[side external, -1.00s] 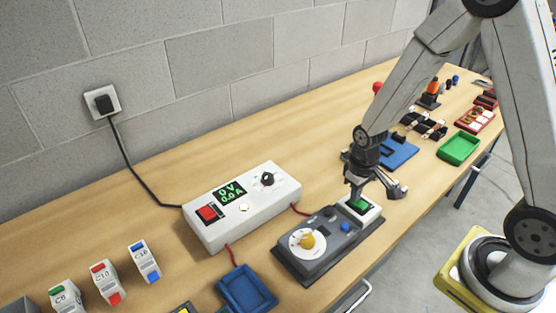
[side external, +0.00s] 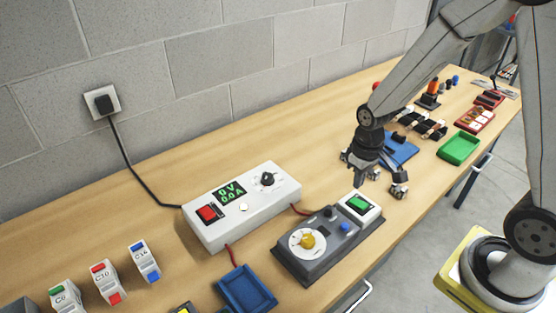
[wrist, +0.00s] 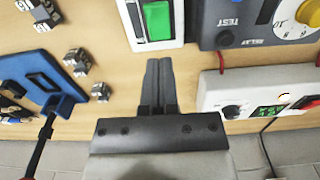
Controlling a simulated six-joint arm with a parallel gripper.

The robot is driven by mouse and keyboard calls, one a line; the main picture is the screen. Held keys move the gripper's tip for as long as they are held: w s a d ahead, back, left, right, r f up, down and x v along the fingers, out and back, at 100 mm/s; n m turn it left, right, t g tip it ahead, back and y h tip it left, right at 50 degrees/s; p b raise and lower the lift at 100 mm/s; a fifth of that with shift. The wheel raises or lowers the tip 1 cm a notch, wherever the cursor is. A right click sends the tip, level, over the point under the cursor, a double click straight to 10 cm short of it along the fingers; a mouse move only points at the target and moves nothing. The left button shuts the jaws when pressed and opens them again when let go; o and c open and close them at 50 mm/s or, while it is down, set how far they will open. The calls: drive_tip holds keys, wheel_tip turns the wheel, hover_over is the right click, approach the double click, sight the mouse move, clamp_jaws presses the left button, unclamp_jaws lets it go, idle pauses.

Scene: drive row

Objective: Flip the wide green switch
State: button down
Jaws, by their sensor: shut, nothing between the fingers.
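The wide green switch (side external: 359,204) sits in a white housing at the right end of the dark grey control box. In the wrist view the green switch (wrist: 157,23) shows at the top, just beyond my fingertips. My gripper (side external: 374,180) is above the table behind the switch, apart from it in the side view. In the wrist view my gripper (wrist: 159,62) has its two fingers together, with nothing between them. Which way the rocker is tilted is hard to tell.
The grey box (side external: 318,245) carries a yellow knob and blue button. A white power supply (side external: 241,205) reading 0 V stands left of it. A blue tray (side external: 246,290) is in front. A blue board (side external: 399,150) and green tray (side external: 459,148) lie to the right.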

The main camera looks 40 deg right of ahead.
drive_tip(key=shift+r, duration=1.15)
drive_tip(key=s+a+r+t, duration=0.2)
drive_tip(key=s+a+r, duration=0.1)
drive_tip(key=s, duration=0.1)
drive_tip(key=shift+s+a+t, duration=0.3)
drive_tip(key=shift+s+a, duration=0.1)
